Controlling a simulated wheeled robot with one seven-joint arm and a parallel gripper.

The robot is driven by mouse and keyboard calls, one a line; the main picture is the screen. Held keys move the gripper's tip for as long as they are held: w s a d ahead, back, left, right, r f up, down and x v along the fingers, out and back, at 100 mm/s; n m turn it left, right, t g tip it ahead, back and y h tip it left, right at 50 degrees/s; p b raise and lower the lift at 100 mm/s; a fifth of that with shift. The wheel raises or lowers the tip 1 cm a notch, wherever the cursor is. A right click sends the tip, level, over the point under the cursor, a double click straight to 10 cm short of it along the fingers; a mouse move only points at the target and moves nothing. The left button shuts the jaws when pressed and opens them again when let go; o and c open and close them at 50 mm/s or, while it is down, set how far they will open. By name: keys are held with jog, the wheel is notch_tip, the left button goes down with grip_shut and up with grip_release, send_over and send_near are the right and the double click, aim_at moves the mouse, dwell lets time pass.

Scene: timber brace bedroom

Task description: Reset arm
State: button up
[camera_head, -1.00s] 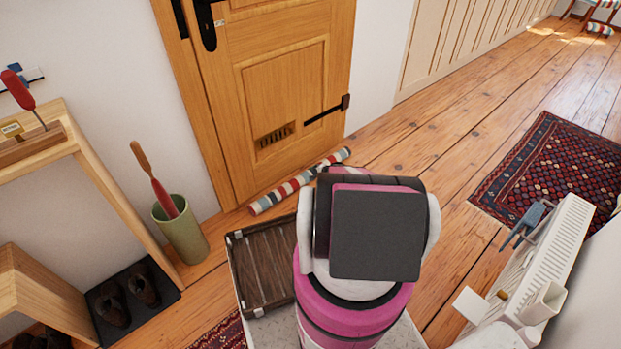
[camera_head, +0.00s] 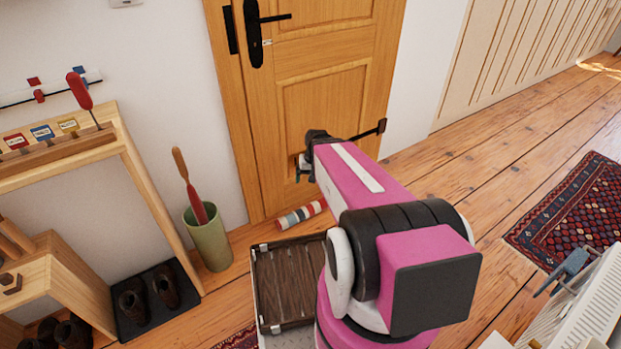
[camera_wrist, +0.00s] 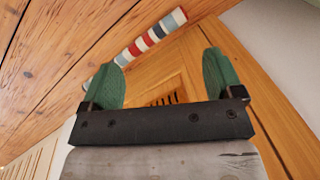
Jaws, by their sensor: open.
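My gripper (camera_wrist: 163,78) is open and empty in the wrist view, its two green fingers spread apart at either side. Behind them the wrist view shows the striped draft roll (camera_wrist: 150,38) on the floor and the wooden door with its slotted vent (camera_wrist: 163,99). In the head view, my pink arm reaches out toward the door (camera_head: 318,105). The gripper end (camera_head: 302,172) is small and partly hidden there, in front of the lower door panel.
A wooden rack (camera_head: 125,140) with a red-handled tool (camera_head: 80,92) stands at left. A white radiator (camera_head: 585,300) is at right. The plank floor toward the patterned rug (camera_head: 575,210) is clear.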

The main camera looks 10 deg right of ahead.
jog(key=s+r+n+h, duration=0.1)
jog(key=s+r, duration=0.3)
jog(key=shift+s+a+r+h, duration=0.2)
jog(key=shift+s+a+h, duration=0.1)
jog(key=shift+a, duration=0.15)
jog(key=shift+o, duration=0.2)
dwell(0.6)
